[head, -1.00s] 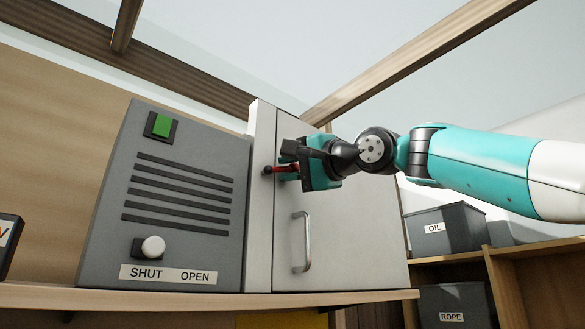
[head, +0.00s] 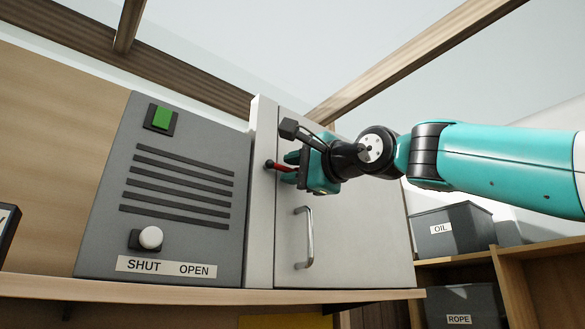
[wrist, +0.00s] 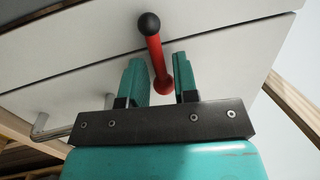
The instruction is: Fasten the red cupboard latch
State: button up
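The red latch (head: 279,166) has a black ball at its end and lies about level on the pale grey cupboard (head: 355,245). It reaches left across the seam between the door and the side strip (head: 259,220). The cupboard door looks closed. My gripper (head: 290,168) is at the latch's right part. In the wrist view the open gripper (wrist: 162,78) has one teal finger on each side of the red latch (wrist: 156,58), with gaps showing. The black ball (wrist: 149,24) sticks out beyond the fingertips. Whether a finger touches the latch cannot be told.
A metal door handle (head: 308,238) is below my gripper. Left of the cupboard stands a grey panel (head: 180,215) with a green switch (head: 161,117) and a white knob (head: 150,237) above a SHUT/OPEN label. Bins marked OIL (head: 452,230) and ROPE (head: 460,305) are at right.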

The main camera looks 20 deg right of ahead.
jog(key=shift+o, duration=0.5)
jog(key=shift+w+d, duration=0.1)
jog(key=shift+d, duration=0.1)
jog(key=shift+a, duration=0.2)
jog(key=b+v, duration=0.7)
jog(key=v, duration=1)
jog(key=shift+s+f, duration=0.2)
jog(key=shift+d, duration=0.1)
